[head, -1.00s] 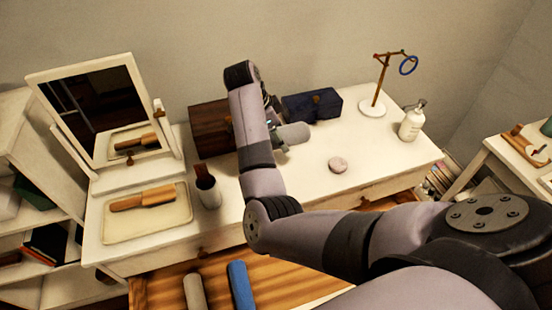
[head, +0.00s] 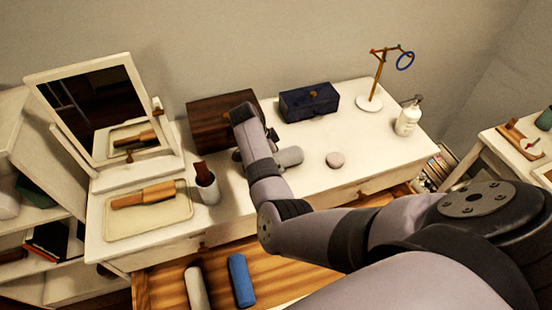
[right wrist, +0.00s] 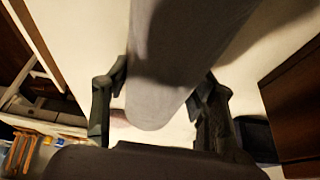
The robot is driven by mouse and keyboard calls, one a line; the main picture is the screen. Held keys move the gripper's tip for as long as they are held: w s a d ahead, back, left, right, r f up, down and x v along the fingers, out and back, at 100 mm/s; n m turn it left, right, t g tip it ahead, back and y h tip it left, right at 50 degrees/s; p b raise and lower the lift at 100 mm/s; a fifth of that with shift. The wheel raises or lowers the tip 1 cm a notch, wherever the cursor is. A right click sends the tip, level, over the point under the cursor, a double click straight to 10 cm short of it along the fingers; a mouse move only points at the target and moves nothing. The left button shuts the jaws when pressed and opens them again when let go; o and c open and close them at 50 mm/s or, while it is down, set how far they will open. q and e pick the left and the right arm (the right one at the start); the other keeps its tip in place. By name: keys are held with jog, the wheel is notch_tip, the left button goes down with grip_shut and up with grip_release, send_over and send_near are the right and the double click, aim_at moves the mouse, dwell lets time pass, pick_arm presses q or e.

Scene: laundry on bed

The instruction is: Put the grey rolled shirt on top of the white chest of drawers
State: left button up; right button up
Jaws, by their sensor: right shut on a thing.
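The grey rolled shirt (head: 289,156) is in my right gripper (head: 266,150), low over the top of the white chest of drawers (head: 365,160). I cannot tell whether the roll touches the top. My forearm hides its middle and most of the gripper in the head view. In the right wrist view the fingers (right wrist: 160,98) are shut on either side of the grey roll (right wrist: 165,80). My left gripper is in neither view.
A brown box (head: 215,124), a navy box (head: 310,104), a pinkish disc (head: 335,160), a pump bottle (head: 408,119) and a jewelry stand (head: 370,102) stand around it. A cup (head: 207,187) and tray (head: 118,228) lie left. An open drawer below holds pale (head: 197,288) and blue (head: 241,280) rolls.

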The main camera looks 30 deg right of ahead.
jog(key=shift+f, duration=0.1)
jog(key=shift+f, duration=0.1)
jog(key=o, duration=1.3)
jog(key=shift+a+r+p, duration=0.2)
jog(key=shift+r+p, duration=0.2)
jog(key=shift+r, duration=0.3)
jog(key=p+v, duration=0.7)
jog(key=v, duration=0.3)
jog(key=shift+a+r, duration=0.15)
jog(key=shift+r, duration=0.15)
jog(key=shift+w+a+r, duration=0.1)
jog(key=shift+r, duration=0.05)
